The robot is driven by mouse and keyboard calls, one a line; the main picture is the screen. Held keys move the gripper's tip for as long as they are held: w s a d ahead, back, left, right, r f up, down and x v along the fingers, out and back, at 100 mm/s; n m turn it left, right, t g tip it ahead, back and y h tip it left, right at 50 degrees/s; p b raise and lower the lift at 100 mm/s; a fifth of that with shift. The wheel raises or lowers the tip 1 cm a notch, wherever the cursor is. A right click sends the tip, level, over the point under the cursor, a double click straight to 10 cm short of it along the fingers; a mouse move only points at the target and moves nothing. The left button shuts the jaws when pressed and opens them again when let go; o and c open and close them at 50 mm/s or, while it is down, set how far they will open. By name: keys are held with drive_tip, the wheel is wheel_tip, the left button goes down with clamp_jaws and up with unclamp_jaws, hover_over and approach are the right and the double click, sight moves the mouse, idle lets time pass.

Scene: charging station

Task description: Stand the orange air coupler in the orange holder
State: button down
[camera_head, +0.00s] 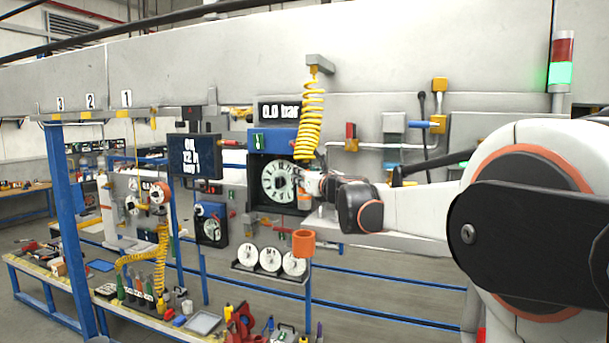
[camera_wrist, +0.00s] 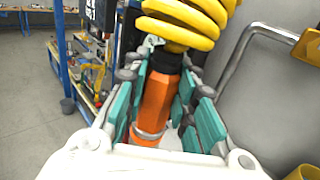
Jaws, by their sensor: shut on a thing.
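The orange air coupler (camera_wrist: 156,105) hangs at the lower end of the yellow coiled hose (camera_head: 312,115), which also fills the top of the wrist view (camera_wrist: 185,22). My gripper (camera_wrist: 160,90) is shut on the coupler, with teal finger pads on both sides of it. In the head view my gripper (camera_head: 312,186) is in front of the round dial, and the coupler (camera_head: 304,203) shows small and partly hidden below the hose. The orange holder (camera_head: 303,243) is a cup below the coupler, apart from it. The holder is not seen in the wrist view.
A dial gauge (camera_head: 279,182) in a blue and black case is behind my gripper. White discs (camera_head: 270,260) sit on a rack left of the holder. Benches with tools (camera_head: 190,318) lie lower left. A bent pipe (camera_wrist: 240,55) stands right in the wrist view.

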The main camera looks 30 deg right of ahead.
wheel_tip(320, 180, down, 13)
drive_tip(key=b, duration=0.8)
drive_tip(key=shift+w+b, duration=0.35)
drive_tip(key=shift+b, duration=0.05)
idle(0.7)
idle(0.4)
drive_tip(key=c, duration=1.2)
unclamp_jaws()
drive_tip(key=shift+c, duration=0.2)
drive_tip(key=s, duration=0.7)
drive_tip(key=shift+s+a, duration=0.15)
drive_tip(key=shift+s, duration=0.1)
drive_tip(key=shift+f, duration=0.1)
